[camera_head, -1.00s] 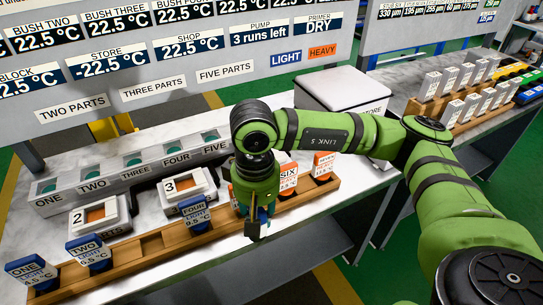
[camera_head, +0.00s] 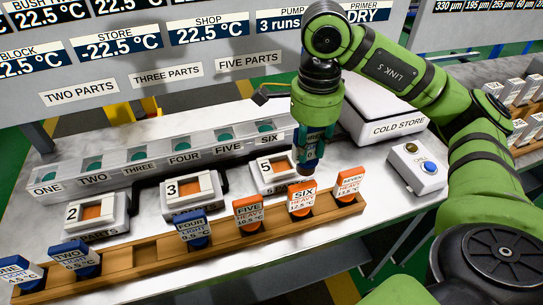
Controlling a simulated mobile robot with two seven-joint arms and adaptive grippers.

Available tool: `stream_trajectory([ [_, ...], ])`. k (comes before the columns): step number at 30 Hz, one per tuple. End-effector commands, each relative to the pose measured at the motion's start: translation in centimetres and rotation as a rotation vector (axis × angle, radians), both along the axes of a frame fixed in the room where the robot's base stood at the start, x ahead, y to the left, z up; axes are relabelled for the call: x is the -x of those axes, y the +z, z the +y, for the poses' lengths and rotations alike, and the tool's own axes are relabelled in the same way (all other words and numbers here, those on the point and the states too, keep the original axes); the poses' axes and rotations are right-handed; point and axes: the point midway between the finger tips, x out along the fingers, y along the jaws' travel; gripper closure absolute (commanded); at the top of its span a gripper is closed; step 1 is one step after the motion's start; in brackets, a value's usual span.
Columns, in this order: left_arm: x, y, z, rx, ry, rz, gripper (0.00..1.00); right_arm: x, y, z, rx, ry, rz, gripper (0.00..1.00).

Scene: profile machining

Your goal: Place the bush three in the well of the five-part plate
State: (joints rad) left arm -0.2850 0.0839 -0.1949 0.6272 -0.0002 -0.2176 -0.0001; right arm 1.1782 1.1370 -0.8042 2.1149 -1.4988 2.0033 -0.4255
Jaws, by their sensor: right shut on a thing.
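My right gripper (camera_head: 311,150) points down and is shut on bush three (camera_head: 313,138), whose label is partly hidden between the fingers. Its lower end hangs at the right side of the five-part plate (camera_head: 264,184). That plate is a white block marked 5, with a brown well (camera_head: 281,167) on top. The bush is beside or over the plate's right edge; I cannot tell whether they touch. The slot for three in the wooden rack (camera_head: 150,250) is empty. My left gripper is not in view.
The rack holds blue-tagged bushes one, two and four (camera_head: 192,230) and orange-tagged five, six (camera_head: 301,197) and seven (camera_head: 349,184). Plates marked 2 (camera_head: 92,218) and 3 (camera_head: 190,190) stand left. A numbered grey row (camera_head: 160,160) lies behind; a button box (camera_head: 416,167) stands right.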

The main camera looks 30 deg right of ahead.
Motion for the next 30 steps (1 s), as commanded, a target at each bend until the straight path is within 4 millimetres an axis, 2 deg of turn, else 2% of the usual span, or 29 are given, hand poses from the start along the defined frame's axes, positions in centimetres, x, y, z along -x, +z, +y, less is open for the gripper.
stream_trajectory([
  [5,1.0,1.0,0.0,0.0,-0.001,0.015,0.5,-2.2,-1.0,-0.3,-0.001,-0.028,0.004,1.0],
  [12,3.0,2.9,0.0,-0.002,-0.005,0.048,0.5,-7.7,-4.2,-0.8,-0.002,-0.026,0.005,1.0],
  [18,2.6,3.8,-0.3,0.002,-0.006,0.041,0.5,-10.8,-6.2,-1.2,0.0,-0.024,0.0,1.0],
  [23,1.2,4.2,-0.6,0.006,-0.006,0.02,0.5,-11.4,-7.1,-1.3,0.002,-0.022,0.0,1.0],
  [30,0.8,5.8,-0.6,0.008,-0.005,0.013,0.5,-11.3,-10.2,-1.3,0.0,-0.022,0.001,1.0],
])
